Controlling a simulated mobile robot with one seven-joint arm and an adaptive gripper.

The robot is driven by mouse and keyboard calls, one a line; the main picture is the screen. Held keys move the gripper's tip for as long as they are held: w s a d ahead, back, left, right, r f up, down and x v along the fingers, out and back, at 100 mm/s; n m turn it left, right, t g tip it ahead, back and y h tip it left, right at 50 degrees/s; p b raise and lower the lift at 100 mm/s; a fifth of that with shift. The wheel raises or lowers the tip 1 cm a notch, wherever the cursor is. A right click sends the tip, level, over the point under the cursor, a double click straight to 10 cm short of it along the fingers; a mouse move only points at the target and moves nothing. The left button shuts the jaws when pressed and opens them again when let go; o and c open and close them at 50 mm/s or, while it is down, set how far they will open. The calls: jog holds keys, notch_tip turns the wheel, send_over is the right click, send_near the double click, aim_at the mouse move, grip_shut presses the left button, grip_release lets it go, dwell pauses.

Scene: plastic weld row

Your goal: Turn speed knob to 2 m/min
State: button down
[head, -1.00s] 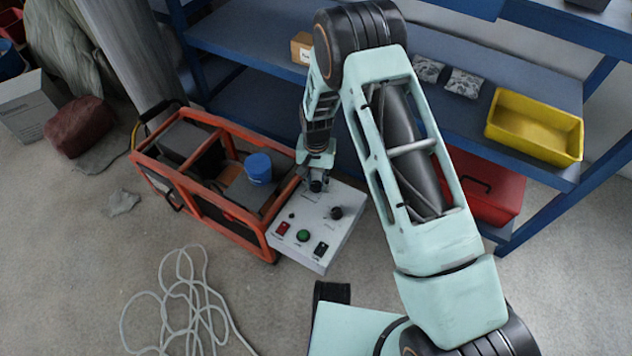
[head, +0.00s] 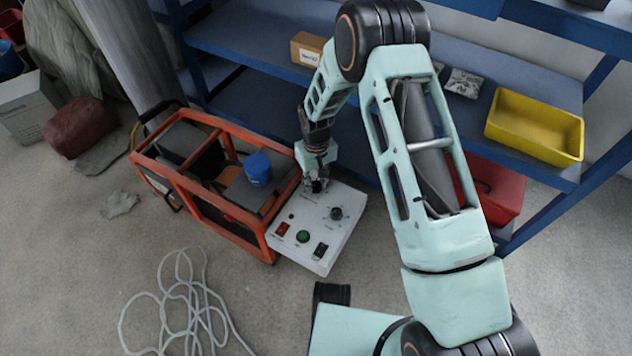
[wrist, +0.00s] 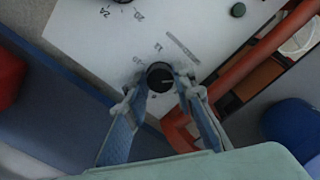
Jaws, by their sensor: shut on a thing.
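The control panel (head: 310,262) is a light grey box top on the front of an orange-framed machine (head: 200,170). In the wrist view a black round knob (wrist: 160,77) with a pale pointer line sits on the panel (wrist: 190,35), with small printed marks around it, too small to read. My gripper (wrist: 162,84) is shut on this knob, one finger on each side. In the head view my gripper (head: 316,184) is at the panel's far edge and mostly hides that knob. A second black knob (head: 336,213) stands free to its right.
A red switch (head: 282,229), a green button (head: 303,236) and a black switch (head: 321,250) sit near the panel's front. A blue cup-like thing (head: 257,168) stands in the machine. Blue shelving (head: 260,45) with a yellow bin (head: 535,125) is behind. Loose cable (head: 185,305) lies on the floor.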

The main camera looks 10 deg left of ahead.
aim_at(316, 184)
dwell(0.4)
jog(key=c, duration=1.6)
grip_release()
notch_tip(316, 184, up, 12)
jog(key=shift+r, duration=0.1)
